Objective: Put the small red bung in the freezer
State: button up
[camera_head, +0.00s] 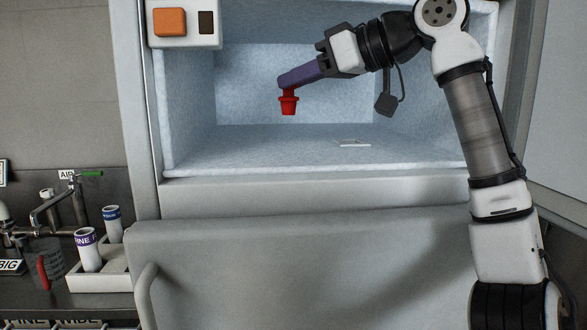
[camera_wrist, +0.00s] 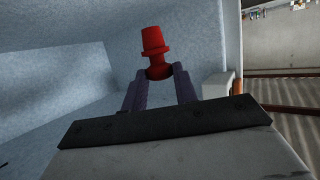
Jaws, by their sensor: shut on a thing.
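The small red bung (camera_head: 288,105) hangs from the tips of my gripper (camera_head: 284,86), inside the open freezer compartment (camera_head: 230,150). In the head view it is clear of the compartment floor, with its wider rim up and narrower end down. My gripper reaches in from the right and is shut on the bung. In the wrist view the bung (camera_wrist: 155,48) sits between the ends of the two purple fingers (camera_wrist: 160,84). The freezer's pale frosted walls and floor show around it.
A small flat whitish piece (camera_head: 354,142) lies on the compartment floor to the right. A control box with an orange panel (camera_head: 170,22) is at the upper left. A counter with a white tray (camera_head: 100,283), labelled tubes (camera_head: 88,250) and a tap (camera_head: 48,205) stands left of the freezer.

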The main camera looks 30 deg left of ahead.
notch_tip(320, 180, down, 9)
jog(key=shift+r+b, duration=0.1)
jog(key=shift+b, duration=0.5)
jog(key=shift+f, duration=0.2)
jog(key=o, duration=0.9)
jog(key=shift+o, duration=0.2)
jog(key=shift+r, duration=0.1)
jog(key=shift+r, duration=0.15)
jog(key=v, duration=0.7)
jog(key=shift+d, duration=0.25)
